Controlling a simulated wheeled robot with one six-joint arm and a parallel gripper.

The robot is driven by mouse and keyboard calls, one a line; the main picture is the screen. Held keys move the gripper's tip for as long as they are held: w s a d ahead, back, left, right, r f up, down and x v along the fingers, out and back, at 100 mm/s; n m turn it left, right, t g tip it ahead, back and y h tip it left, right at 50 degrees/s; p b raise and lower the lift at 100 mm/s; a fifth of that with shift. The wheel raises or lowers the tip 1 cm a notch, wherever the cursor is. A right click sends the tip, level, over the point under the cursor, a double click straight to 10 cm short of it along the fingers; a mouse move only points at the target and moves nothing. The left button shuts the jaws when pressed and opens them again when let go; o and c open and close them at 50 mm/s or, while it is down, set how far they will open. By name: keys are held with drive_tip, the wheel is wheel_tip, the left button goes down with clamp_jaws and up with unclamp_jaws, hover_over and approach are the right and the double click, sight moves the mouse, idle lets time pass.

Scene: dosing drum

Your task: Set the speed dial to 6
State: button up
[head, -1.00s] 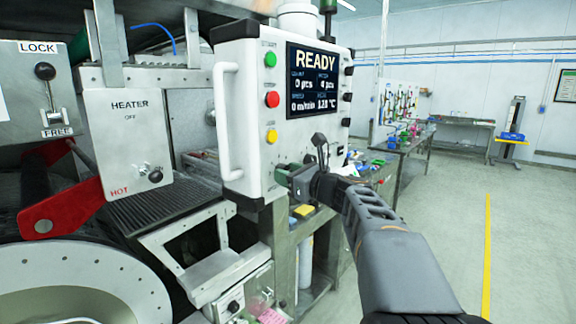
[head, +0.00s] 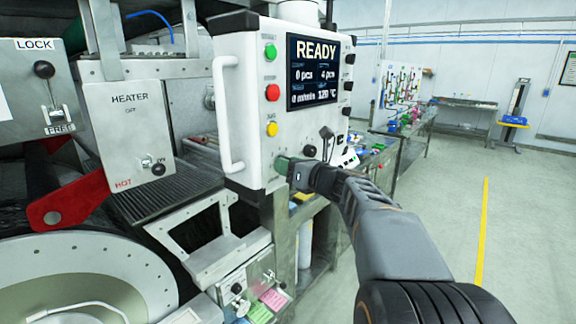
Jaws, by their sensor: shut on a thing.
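The white control panel (head: 240,110) stands in the middle of the head view. Its screen (head: 313,72) reads READY, with 0 m/min on the lower line. My gripper (head: 284,167) is at the panel's lower front, below the coloured buttons. It is shut on what appears to be the speed dial. The fingers hide the dial, so its pointer and number cannot be read. A green patch shows at the fingertips.
Green, red (head: 272,92) and yellow buttons sit above my gripper. A white handle (head: 227,115) stands out on the panel's left. The heater box (head: 130,135) and red lever (head: 68,203) are further left. Open floor lies to the right.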

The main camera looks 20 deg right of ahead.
drive_tip(key=shift+f, duration=0.1)
drive_tip(key=o, duration=0.9)
drive_tip(key=b+v, duration=0.2)
drive_tip(key=v, duration=1.1)
drive_tip(key=shift+s+d, duration=0.15)
drive_tip(key=shift+s, duration=0.25)
